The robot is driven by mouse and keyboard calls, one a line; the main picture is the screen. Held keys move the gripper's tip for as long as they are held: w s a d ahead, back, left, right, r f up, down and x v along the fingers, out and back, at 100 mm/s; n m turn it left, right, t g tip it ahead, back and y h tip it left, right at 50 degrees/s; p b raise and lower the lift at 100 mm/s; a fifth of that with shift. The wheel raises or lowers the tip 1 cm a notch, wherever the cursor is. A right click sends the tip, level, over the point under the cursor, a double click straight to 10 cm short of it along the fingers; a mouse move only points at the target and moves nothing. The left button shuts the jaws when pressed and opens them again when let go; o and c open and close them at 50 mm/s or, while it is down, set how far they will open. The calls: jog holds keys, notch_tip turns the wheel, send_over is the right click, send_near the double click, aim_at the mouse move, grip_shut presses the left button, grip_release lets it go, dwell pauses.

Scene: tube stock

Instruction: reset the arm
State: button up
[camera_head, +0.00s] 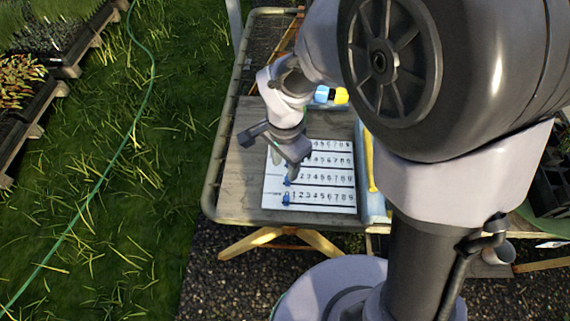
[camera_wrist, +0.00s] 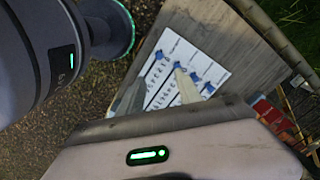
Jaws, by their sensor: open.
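My gripper (camera_head: 285,167) hangs over the left part of a white board (camera_head: 325,205) with rows of printed numbers. Its jaws are open, with nothing seen between them. In the wrist view the two fingers (camera_wrist: 158,92) show apart, above the white board (camera_wrist: 213,73). Blue markers (camera_head: 286,199) sit at the left end of the lower rows. Several blue markers (camera_wrist: 178,56) also show along one side of the board in the wrist view. My arm and gripper hide part of the board's upper left.
The board lies on a wooden table (camera_head: 237,190) with a raised metal rail at its left edge. A blue and a yellow item (camera_head: 340,96) are at the back. A green hose (camera_head: 152,75) crosses the grass. Planter boxes (camera_head: 50,90) stand far left.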

jog(key=s+d+r+n+t+y, duration=0.1)
jog(key=s+d+r+n+t, duration=0.1)
jog(key=s+d+r, duration=0.3)
jog(key=s+d+r+n+t+y+b, duration=0.1)
jog(key=s+d+r+n+t, duration=0.2)
jog(key=r, duration=0.9)
jog(key=s+d, duration=0.3)
jog(key=shift+d+r+t, duration=0.15)
jog(key=shift+d+t, duration=0.05)
jog(key=shift+t, duration=0.2)
dwell(0.6)
